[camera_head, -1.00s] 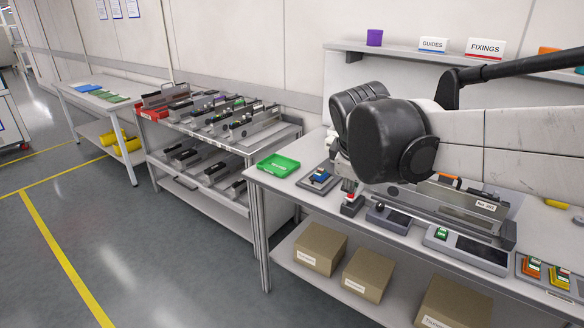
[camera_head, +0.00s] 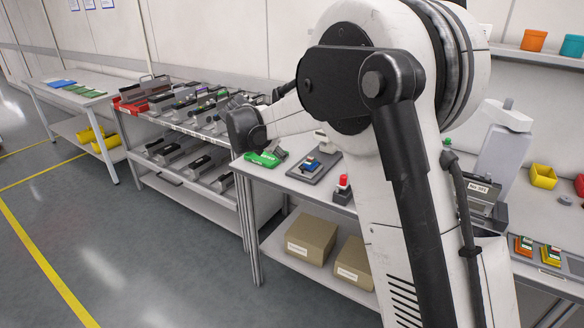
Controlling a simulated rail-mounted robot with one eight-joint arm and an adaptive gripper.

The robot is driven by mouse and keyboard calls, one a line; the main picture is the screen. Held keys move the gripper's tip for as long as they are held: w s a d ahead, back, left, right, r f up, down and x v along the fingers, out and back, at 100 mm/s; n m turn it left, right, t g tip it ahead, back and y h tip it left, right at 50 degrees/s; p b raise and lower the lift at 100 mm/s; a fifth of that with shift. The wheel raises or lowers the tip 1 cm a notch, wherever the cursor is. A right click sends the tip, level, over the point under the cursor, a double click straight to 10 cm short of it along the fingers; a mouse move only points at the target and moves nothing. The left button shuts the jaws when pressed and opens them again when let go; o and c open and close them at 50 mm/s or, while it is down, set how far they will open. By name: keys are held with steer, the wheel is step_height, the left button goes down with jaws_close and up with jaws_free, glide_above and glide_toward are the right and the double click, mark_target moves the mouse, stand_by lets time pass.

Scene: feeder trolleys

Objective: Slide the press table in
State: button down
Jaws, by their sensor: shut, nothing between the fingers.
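A light grey upright machine (camera_head: 505,150), which looks like the press, stands on the bench at the right, partly behind my arm. A dark grey unit with a white number label (camera_head: 480,188) sits in front of it, also partly covered by my arm. I cannot make out a separate press table or how far in it is. My arm's large white links fill the middle and right. My black wrist is at the bench's left end, near the green tray (camera_head: 262,159). My gripper's fingers cannot be made out; the wrist hides them.
A grey fixture with a blue part (camera_head: 311,165) and a red button box (camera_head: 343,188) stand on the bench. A yellow bin (camera_head: 543,176) is at the right. Loaded trolley shelves (camera_head: 190,130) adjoin the bench at the left. Boxes (camera_head: 311,239) lie below. The floor at left is clear.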

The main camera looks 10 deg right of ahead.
mark_target(301, 169)
steer(key=shift+n, duration=0.7)
steer(key=x, duration=0.4)
steer(key=w+a+x, duration=0.1)
steer(key=x, duration=0.3)
steer(key=a+x, duration=0.1)
steer(key=x, duration=0.3)
steer(key=shift+w+d+f, duration=0.1)
steer(key=shift+w+f, duration=0.15)
steer(key=shift+f, duration=0.1)
steer(key=shift+w+d+f, duration=0.15)
steer(key=shift+w+d, duration=0.55)
steer(key=shift+d, duration=0.25)
steer(key=shift+w+d+f, duration=0.15)
steer(key=shift+w+d, duration=0.3)
steer(key=shift+d, duration=0.05)
steer(key=shift+w+d+b, duration=0.3)
steer(key=shift+b, duration=0.05)
steer(key=w+d+b, duration=0.1)
steer(key=w+d, duration=0.5)
steer(key=w, duration=0.1)
steer(key=shift+w+d, duration=0.1)
steer(key=shift+d, duration=0.3)
